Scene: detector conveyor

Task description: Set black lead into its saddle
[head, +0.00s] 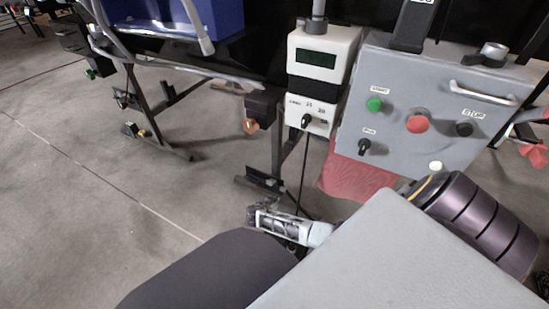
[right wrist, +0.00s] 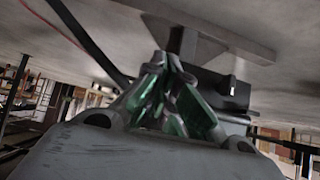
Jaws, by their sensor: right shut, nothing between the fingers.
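A thin black lead (head: 304,172) hangs from the underside of the white meter box (head: 320,60) in the head view. Its lower end disappears behind my right gripper. My right gripper (head: 257,214) is low at the middle of the head view, below the meter. Its green-padded fingers (right wrist: 168,80) are shut and empty in the right wrist view. A dark cable (right wrist: 82,36) crosses the upper left of that view, apart from the fingers; I cannot tell whether it is the same lead. I cannot identify the saddle. My left gripper is not in view.
A grey control panel (head: 395,105) with green and red buttons and a handle stands right of the meter. A blue bin (head: 225,17) sits on a metal frame at the upper left. A red cloth-like piece (head: 350,178) hangs below the panel. Floor (head: 90,200) at left is clear.

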